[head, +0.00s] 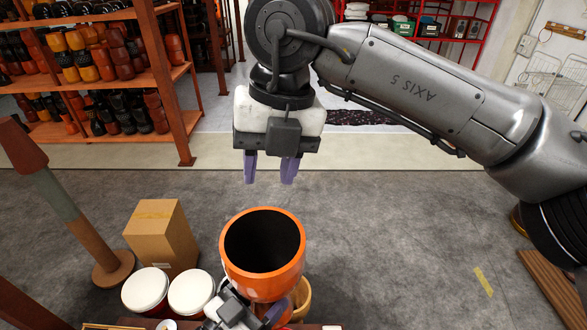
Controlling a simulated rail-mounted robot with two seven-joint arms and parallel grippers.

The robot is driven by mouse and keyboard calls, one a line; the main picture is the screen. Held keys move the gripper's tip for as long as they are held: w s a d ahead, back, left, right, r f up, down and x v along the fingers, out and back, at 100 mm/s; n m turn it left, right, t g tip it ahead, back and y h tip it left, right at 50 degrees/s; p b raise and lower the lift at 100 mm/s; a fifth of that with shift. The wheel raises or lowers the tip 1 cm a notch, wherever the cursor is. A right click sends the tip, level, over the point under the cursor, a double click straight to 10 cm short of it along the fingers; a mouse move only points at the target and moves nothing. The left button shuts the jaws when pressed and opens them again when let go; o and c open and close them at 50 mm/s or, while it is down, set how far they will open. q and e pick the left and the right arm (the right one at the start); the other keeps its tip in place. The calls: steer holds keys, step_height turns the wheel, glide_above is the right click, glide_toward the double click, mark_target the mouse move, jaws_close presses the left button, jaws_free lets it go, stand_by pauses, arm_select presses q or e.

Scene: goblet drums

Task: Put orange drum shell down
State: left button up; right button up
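The orange drum shell (235,270) stands roughly upright at the bottom centre of the head view, its wide dark mouth facing up. Its lower part is partly hidden. My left gripper (255,318) is at the bottom edge, against the near side of the shell's narrow lower part. One purple finger shows beside the shell; whether the fingers are closed on it is hidden. My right gripper (270,170) points down beyond and above the shell, its two purple fingers apart with nothing between them.
White-topped drums (146,287) stand left of the shell, near a cardboard box (160,235). A tan ring-like object (302,296) is partly hidden at the shell's right. A leaning post (55,200) stands at left. A drum shelf (110,82) is at back left. Grey floor at right is mostly clear.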

steer(key=d+m+h, duration=0.1)
steer(key=d+h, duration=0.1)
steer(key=d, duration=0.1)
steer(key=m, duration=0.1)
glide_toward(292, 241)
steer(key=shift+g, duration=0.3)
steer(key=s+f, duration=0.4)
steer(key=f, duration=0.1)
steer(key=shift+f, duration=0.1)
steer(key=shift+c, duration=0.4)
steer(key=c, duration=0.6)
arm_select(q)
steer(key=shift+d+r, duration=0.1)
arm_select(e)
jaws_close()
